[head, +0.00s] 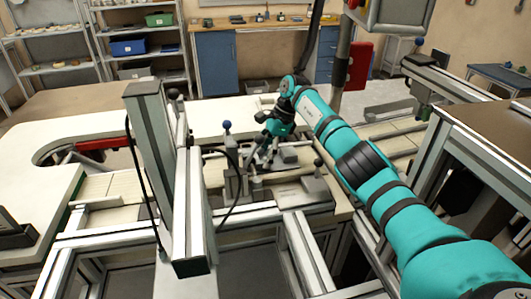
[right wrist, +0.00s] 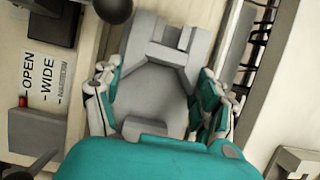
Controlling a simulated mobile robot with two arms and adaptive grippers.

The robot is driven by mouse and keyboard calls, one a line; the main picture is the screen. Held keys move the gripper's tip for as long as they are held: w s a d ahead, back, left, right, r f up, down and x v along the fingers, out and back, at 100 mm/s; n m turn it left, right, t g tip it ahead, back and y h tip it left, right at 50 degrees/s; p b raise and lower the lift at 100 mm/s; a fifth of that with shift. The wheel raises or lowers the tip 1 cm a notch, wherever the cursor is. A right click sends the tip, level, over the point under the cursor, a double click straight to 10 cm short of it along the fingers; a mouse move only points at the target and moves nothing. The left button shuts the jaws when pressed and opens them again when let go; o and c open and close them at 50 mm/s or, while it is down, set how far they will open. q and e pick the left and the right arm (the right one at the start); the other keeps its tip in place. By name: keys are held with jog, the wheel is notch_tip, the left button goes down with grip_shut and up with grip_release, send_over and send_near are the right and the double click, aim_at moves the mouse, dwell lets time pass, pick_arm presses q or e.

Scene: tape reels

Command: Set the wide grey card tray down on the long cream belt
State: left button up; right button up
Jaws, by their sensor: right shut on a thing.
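My right gripper (head: 266,148) reaches down into the middle of the machine in the head view. In the right wrist view, its teal and white fingers (right wrist: 155,103) stand on both sides of the grey card tray (right wrist: 150,88) and are shut on it. The tray has a flat grey body with raised blocks at its far end; its near part is hidden behind my gripper. In the head view the tray is too small and covered to make out surely. The long cream belt (head: 97,187) runs from the left toward the machine. My left gripper is not in view.
A tall grey post (head: 150,150) and metal frame stand left of my right gripper. A knob with a blue ball (head: 227,126) is close by. A panel labelled OPEN, WIDE and NARROW (right wrist: 45,80) lies left in the right wrist view. A cream worktop (head: 30,215) is at the left.

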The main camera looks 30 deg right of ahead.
aim_at(280, 159)
jog(key=shift+a+f, duration=0.1)
jog(key=shift+f, duration=0.35)
jog(key=shift+d+f, duration=0.2)
jog(key=o, duration=1.3)
jog(key=b+v, duration=0.1)
jog(key=v, duration=1.1)
jog(key=shift+a+r, duration=0.1)
